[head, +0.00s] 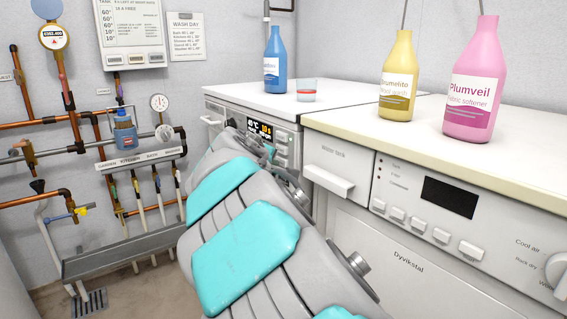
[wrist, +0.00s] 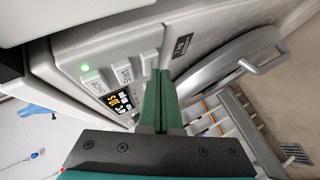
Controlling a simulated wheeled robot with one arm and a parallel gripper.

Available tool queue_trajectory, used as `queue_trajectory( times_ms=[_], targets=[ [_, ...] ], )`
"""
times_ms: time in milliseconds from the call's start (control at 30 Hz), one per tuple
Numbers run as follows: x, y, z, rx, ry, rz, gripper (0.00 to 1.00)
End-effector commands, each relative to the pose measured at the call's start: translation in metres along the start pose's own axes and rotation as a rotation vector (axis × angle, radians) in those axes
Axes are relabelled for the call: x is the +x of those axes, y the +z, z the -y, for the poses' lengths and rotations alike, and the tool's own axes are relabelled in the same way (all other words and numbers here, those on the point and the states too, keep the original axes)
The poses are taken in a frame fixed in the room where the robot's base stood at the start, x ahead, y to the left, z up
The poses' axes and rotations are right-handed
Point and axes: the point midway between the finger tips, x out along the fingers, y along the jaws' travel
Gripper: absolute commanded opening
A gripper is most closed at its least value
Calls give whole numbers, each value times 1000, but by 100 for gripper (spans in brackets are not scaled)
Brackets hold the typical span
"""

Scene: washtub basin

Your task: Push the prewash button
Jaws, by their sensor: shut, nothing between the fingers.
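The washing machine's control panel shows in the head view (head: 283,141) behind my arm, with a lit display (head: 259,128). In the wrist view the panel is turned on its side; its display (wrist: 120,101) glows orange and white, and a green light (wrist: 90,69) is lit near a corner. My arm hides much of the machine in the head view.
A second white machine (head: 430,215) with its own buttons and dark display stands at the right. A blue bottle (head: 275,62), yellow bottle (head: 397,75) and pink bottle (head: 472,85) stand on top. Pipes and a trough (head: 125,250) line the left wall.

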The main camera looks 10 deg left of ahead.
Motion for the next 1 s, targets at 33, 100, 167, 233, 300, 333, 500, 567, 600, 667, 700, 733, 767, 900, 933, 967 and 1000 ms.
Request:
queue_trajectory(
  times_ms=[33,100,167,233,300,333,500,567,600,667,700,733,767,900,933,967,1000],
  targets=[
    [0,0,0,0,0,0,0],
    [1,1,-1,0,0,0,0],
    [1,1,-1,0,0,0,0],
    [2,1,-2,0,0,0,0],
    [2,2,-2,0,0,0,0],
    [3,2,-2,0,0,0,0],
    [3,2,-2,0,0,0,0],
    [3,2,-2,0,0,0,0],
    [2,2,-1,0,0,0,0],
    [1,1,0,-1,0,0,0],
    [0,0,1,-1,0,0,0],
    [-1,-1,2,-1,0,0,0],
    [-2,-2,2,-1,0,0,0],
    [-8,-6,6,0,0,-1,0],
    [-8,-6,7,0,-1,-1,0],
    [-9,-7,7,0,0,-1,0],
    [-9,-7,8,0,-1,-1,0]
  ],
)
